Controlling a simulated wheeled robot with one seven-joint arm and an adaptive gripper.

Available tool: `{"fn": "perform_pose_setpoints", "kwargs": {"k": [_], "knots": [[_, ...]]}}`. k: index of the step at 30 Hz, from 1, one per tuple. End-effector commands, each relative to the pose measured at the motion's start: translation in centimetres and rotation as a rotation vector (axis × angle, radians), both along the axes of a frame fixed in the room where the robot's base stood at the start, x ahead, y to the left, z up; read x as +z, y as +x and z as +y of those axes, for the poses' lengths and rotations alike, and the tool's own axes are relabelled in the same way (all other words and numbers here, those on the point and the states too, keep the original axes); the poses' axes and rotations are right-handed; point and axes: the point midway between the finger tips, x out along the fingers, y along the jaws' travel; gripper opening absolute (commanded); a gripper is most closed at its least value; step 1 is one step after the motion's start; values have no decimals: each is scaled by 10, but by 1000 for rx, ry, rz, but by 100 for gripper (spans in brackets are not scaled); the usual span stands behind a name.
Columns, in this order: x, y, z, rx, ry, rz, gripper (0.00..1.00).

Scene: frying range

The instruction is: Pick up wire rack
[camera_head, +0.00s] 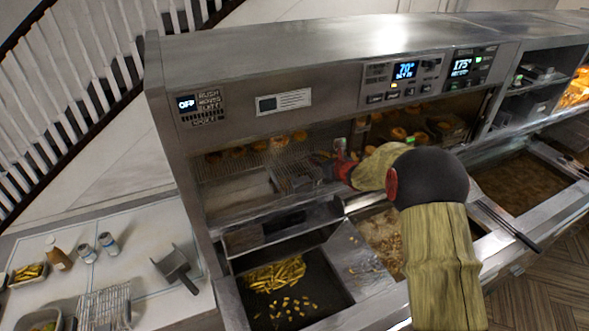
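My gripper (338,165) is at the end of my arm, which reaches in from the lower right to the recess of the steel frying range. Its fingers are small and partly hidden by the arm, so I cannot tell whether they are open or shut. A grey wire piece (296,177), like a rack or basket, lies in the recess just left of the gripper; I cannot tell whether they touch. A silvery wire rack (104,308) lies on the white counter at the lower left, far from my gripper and cut off by the bottom edge.
A bin of fries (277,275) lies below the recess. Oil vats (382,238) are beside it. A scoop (175,268), a brown bottle (58,253) and two shakers (98,247) stand on the counter (143,235), with bare room between them. A long-handled tool (509,225) lies right of my arm.

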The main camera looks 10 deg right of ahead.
Motion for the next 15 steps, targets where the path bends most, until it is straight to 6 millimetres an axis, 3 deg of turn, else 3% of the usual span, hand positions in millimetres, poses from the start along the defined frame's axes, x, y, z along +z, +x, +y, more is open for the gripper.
{"fn": "perform_pose_setpoints", "kwargs": {"k": [5, 15], "knots": [[-1, 0, 0, 0, 0, 1, 29], [-1, 0, 0, 0, 0, 1, 9]]}}
